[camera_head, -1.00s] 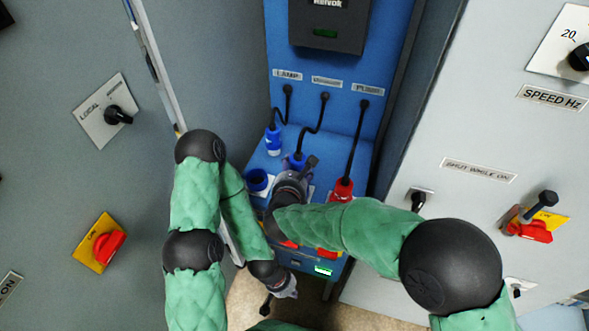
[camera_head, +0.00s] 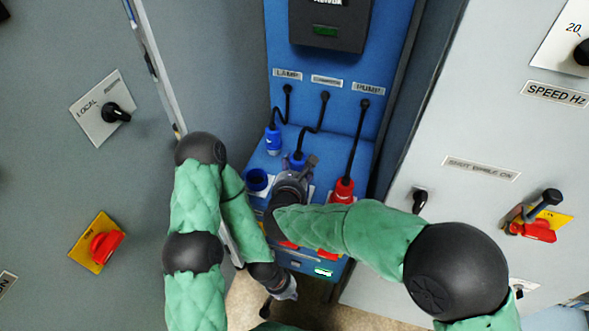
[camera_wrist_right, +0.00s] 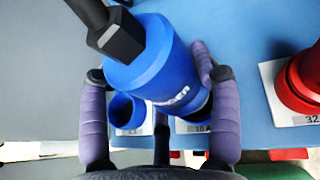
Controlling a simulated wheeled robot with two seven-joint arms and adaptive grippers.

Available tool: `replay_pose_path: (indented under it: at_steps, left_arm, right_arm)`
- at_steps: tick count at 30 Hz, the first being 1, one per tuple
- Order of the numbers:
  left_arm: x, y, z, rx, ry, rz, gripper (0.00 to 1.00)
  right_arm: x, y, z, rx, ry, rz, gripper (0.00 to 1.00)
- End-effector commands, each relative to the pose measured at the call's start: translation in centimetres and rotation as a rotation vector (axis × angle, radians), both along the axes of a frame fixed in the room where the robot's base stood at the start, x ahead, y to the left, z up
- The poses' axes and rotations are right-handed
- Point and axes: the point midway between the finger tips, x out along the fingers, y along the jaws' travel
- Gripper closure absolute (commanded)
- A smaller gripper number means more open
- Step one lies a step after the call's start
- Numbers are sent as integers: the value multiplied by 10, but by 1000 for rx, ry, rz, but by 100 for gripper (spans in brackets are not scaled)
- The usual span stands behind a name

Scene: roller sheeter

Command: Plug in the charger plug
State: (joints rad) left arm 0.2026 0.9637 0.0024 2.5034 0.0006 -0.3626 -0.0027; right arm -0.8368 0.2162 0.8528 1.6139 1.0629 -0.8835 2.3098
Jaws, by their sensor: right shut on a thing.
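The blue charger plug (camera_head: 297,160) hangs on the middle black cable, whose label is too blurred to read. My right gripper (camera_head: 292,182) is shut on it. In the right wrist view the purple fingers (camera_wrist_right: 160,110) clasp the blue plug (camera_wrist_right: 152,62) from both sides, with the cable leaving at upper left. The plug leans over the socket area; its lower end is largely hidden, so I cannot tell whether it is in a socket. An open blue socket (camera_head: 257,180) sits to the left. My left gripper (camera_head: 286,290) hangs low, away from the plug; its fingers are unclear.
A blue lamp plug (camera_head: 273,139) stands at left and a red pump plug (camera_head: 343,188) at right on the blue bench. Grey cabinets with a red switch (camera_head: 107,246) at left and a red handle (camera_head: 532,230) at right flank the bay closely.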

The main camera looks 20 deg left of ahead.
Motion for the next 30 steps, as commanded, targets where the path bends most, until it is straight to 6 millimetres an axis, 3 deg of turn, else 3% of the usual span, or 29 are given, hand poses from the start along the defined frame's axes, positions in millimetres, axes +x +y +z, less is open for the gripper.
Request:
replay_pose_path:
  at_steps: [30]
  left_arm:
    - [0, 0, -23, 0, 0, 0, 100]
  right_arm:
    - [0, 0, -18, 1, -2, 0, 80]
